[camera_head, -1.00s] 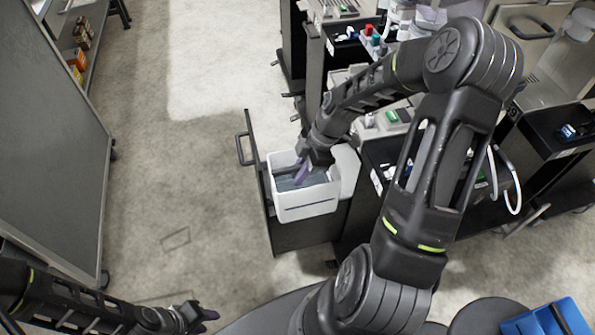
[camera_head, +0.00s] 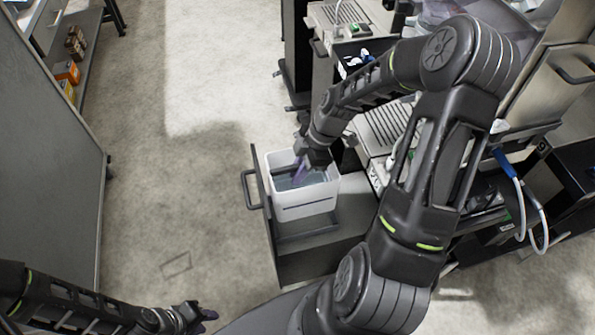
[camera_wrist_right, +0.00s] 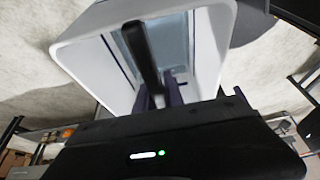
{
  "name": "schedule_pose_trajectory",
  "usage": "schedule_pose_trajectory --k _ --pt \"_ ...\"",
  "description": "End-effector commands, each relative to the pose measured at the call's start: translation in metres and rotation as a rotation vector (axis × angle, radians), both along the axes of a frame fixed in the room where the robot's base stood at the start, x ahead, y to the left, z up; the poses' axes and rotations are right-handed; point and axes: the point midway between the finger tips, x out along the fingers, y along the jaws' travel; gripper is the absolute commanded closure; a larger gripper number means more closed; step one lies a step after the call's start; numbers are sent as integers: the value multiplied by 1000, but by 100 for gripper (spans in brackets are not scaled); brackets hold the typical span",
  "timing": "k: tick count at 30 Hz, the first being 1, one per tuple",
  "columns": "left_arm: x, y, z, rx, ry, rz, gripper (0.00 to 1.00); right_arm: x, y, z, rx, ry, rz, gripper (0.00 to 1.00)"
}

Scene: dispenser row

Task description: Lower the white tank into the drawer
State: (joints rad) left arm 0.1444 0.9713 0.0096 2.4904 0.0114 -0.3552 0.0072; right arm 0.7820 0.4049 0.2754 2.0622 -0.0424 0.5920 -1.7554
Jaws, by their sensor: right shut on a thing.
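The white tank (camera_head: 305,204) is an open-topped box with a grey-blue inside. In the head view it is at the open dark drawer (camera_head: 318,258), behind the drawer's front panel. I cannot tell whether its base rests on the drawer floor or hangs above it. My right gripper (camera_head: 300,172), with purple fingers, reaches down over the tank and is shut on it. In the right wrist view, the tank (camera_wrist_right: 85,42) has a dark bar across its opening, near the purple fingers (camera_wrist_right: 160,98). My left gripper (camera_head: 204,314) is low at the left, apart from the tank; its opening is unclear.
The drawer handle (camera_head: 250,190) sticks out to the left. Dispenser machines (camera_head: 385,125) stand to the right of the drawer. A grey panel (camera_head: 50,150) stands at the far left, with a shelf of small boxes (camera_head: 67,72) behind it. The floor between is clear.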

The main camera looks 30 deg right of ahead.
Motion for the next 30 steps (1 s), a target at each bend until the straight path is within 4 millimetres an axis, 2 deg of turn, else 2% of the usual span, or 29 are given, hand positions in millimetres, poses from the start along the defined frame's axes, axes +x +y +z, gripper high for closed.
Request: schedule_pose_trajectory --k 8,21,30 --pt "1 0 -9 -2 -4 -1 66 1 0 -14 -1 -2 0 100" --pt "4 -2 -30 -8 -13 -4 66 1 0 -50 -1 -3 1 100" --pt "5 -2 -33 -10 -15 -4 66 1 0 -58 -1 -3 1 100"
